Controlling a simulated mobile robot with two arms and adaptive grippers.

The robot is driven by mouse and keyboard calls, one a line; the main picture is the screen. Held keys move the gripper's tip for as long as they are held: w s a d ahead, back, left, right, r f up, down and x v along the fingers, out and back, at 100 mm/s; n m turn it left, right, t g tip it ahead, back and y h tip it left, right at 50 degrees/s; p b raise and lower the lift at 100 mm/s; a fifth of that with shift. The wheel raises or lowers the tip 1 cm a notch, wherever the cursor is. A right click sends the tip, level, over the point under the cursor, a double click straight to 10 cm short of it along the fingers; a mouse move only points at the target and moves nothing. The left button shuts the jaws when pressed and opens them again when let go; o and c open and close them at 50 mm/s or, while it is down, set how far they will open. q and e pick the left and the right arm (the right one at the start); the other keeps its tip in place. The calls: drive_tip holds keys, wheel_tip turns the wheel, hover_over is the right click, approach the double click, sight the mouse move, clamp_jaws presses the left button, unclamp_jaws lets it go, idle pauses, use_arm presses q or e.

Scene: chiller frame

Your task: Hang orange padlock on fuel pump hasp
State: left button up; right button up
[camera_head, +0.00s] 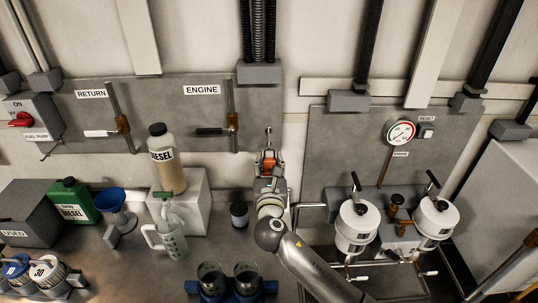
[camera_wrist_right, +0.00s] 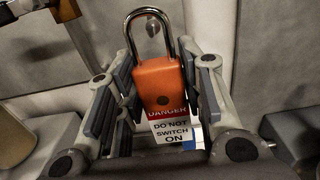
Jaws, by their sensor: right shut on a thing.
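The orange padlock (camera_wrist_right: 160,82) is held upright between the finger pads of my right gripper (camera_wrist_right: 155,95) in the right wrist view. Its steel shackle points up and looks closed. A "DANGER DO NOT SWITCH ON" tag (camera_wrist_right: 175,130) shows below the padlock body. In the head view my right gripper (camera_head: 268,168) is in front of the wall right of the ENGINE panel, with the orange padlock (camera_head: 268,158) between its fingers. The fuel pump switch box (camera_head: 38,116) with a red knob (camera_head: 20,119) is at the far left; its hasp is too small to make out. My left gripper is out of view.
A small metal peg (camera_head: 268,131) sticks out just above the padlock. Valves and filters are right.

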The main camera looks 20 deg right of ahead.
sight(269, 158)
drive_tip(key=shift+w+d+r, duration=0.1)
drive_tip(key=shift+w+d, duration=0.05)
drive_tip(key=shift+w, duration=0.4)
drive_tip(key=w, duration=0.1)
drive_tip(key=w+p, duration=0.1)
drive_tip(key=w+f, duration=0.1)
drive_tip(key=shift+d+f, duration=0.1)
drive_tip(key=shift+d, duration=0.3)
drive_tip(key=shift+f, duration=0.2)
drive_tip(key=o, duration=1.1)
